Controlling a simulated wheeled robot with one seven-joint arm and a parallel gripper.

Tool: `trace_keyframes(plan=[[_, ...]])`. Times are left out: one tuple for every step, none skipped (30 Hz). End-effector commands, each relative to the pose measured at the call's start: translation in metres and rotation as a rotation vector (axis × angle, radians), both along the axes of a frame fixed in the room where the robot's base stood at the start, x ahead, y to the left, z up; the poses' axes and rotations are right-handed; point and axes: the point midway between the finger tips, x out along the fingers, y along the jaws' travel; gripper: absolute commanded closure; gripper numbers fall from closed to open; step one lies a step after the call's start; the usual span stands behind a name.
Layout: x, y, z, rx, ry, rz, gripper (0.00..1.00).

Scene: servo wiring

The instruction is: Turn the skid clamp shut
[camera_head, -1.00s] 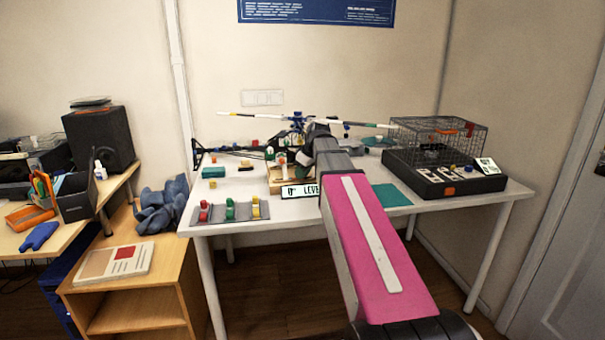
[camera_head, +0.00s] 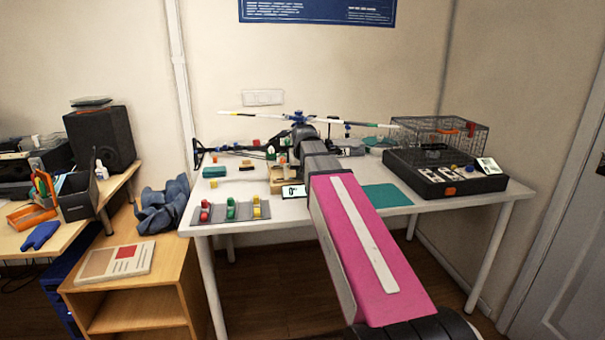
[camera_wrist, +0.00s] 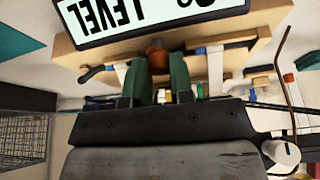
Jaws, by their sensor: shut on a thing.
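In the wrist view, my gripper (camera_wrist: 164,78) has its two green-padded fingers close together at the wooden stand. They are shut on the orange-brown knob of the skid clamp (camera_wrist: 156,52), which shows just beyond the fingertips. Most of the held part is hidden between the pads. A dark bar with white bands runs along the stand's edge on both sides of the knob. In the head view, my own arm hides the gripper and the clamp.
A display reading "LEVEL" (camera_wrist: 120,18) sits close beyond the fingers. The helicopter (camera_head: 298,118) stands at the table's back. A wire cage (camera_head: 440,138) is at right. A rack of coloured pieces (camera_head: 231,212) lies front left. A bare green mat (camera_head: 386,196) is right of my arm.

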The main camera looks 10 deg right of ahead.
Motion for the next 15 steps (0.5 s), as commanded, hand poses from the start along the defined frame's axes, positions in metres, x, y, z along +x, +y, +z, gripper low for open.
trace_keyframes(plan=[[0.0005, 0.0007, 0.0006, 0.001, -0.001, -0.023, 1.00], [0.0005, 0.0007, 0.0006, 0.001, -0.001, -0.039, 1.00], [0.0005, 0.0006, 0.0005, 0.000, -0.001, -0.055, 1.00], [0.0005, 0.0006, 0.0005, 0.001, -0.001, -0.068, 1.00], [0.0006, 0.0006, 0.0005, 0.000, -0.001, -0.077, 1.00], [0.0006, 0.0006, 0.0005, 0.001, -0.001, -0.091, 1.00], [0.0006, 0.0007, 0.0005, 0.002, -0.001, -0.098, 1.00], [0.0006, 0.0007, 0.0005, 0.001, -0.001, -0.105, 1.00], [0.0006, 0.0007, 0.0005, 0.001, -0.001, -0.113, 1.00], [0.0006, 0.0006, 0.0005, 0.001, -0.001, -0.118, 1.00], [0.0007, 0.0006, 0.0006, 0.001, -0.001, -0.122, 1.00], [0.0006, 0.0006, 0.0005, 0.000, -0.001, -0.126, 1.00], [0.0006, 0.0006, 0.0005, 0.000, -0.001, -0.129, 1.00], [0.0006, 0.0005, 0.0005, 0.000, -0.001, -0.130, 1.00], [0.0006, 0.0005, 0.0005, 0.000, -0.001, -0.132, 1.00]])
